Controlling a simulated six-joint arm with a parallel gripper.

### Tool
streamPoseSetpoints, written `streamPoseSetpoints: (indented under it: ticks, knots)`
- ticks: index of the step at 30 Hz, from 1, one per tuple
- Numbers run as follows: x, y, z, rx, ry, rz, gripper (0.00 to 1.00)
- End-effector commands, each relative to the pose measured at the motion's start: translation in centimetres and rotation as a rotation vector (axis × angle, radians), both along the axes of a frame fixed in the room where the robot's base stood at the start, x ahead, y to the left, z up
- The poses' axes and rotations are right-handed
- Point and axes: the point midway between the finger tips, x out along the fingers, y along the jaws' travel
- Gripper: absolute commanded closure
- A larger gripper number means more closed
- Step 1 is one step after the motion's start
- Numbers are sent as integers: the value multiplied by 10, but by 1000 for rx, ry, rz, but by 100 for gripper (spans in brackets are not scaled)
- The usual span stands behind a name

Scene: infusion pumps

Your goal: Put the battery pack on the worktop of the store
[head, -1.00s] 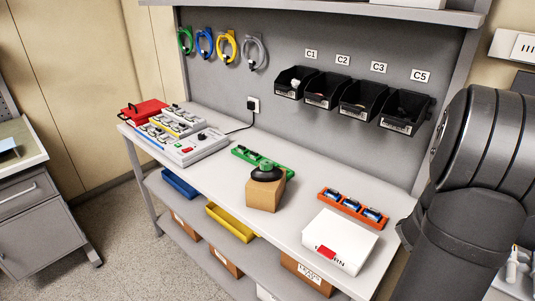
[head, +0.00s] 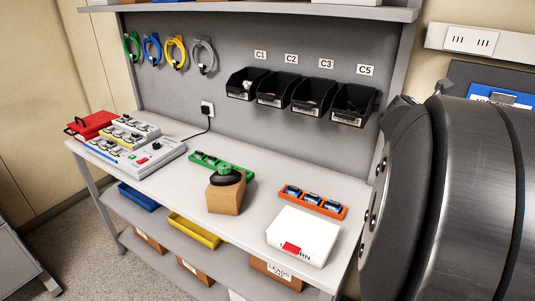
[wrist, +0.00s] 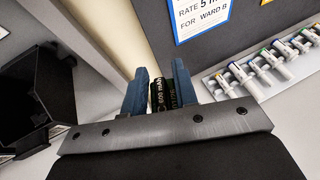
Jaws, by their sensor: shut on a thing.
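My gripper (wrist: 161,84) shows in the wrist view, its two blue fingers shut on a dark battery pack (wrist: 164,97) with pale lettering that seems to read "600 mAh". The pack's lower part is hidden behind the gripper body. The light grey worktop (head: 262,182) stretches across the head view below a grey back panel. My gripper and the pack are not visible in the head view, where only my dark arm fills the right side.
On the worktop stand a white box (head: 298,237), an orange tray (head: 335,208) with blue items, a green tray (head: 203,160), a cardboard block (head: 225,196) and a grey charger (head: 155,160). Black bins (head: 352,103) hang behind. The wrist view shows a syringe rack (wrist: 265,75) and a black bin (wrist: 28,95).

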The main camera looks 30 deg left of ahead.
Motion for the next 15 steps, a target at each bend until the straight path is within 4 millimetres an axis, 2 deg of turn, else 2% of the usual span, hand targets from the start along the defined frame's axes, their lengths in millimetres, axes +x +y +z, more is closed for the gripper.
streamPoseSetpoints:
  ticks: [3,9,15]
  knots:
    - [0,0,22,2,-3,1,100]
    - [0,0,51,0,-2,2,100]
    - [19,44,52,-2,5,77,100]
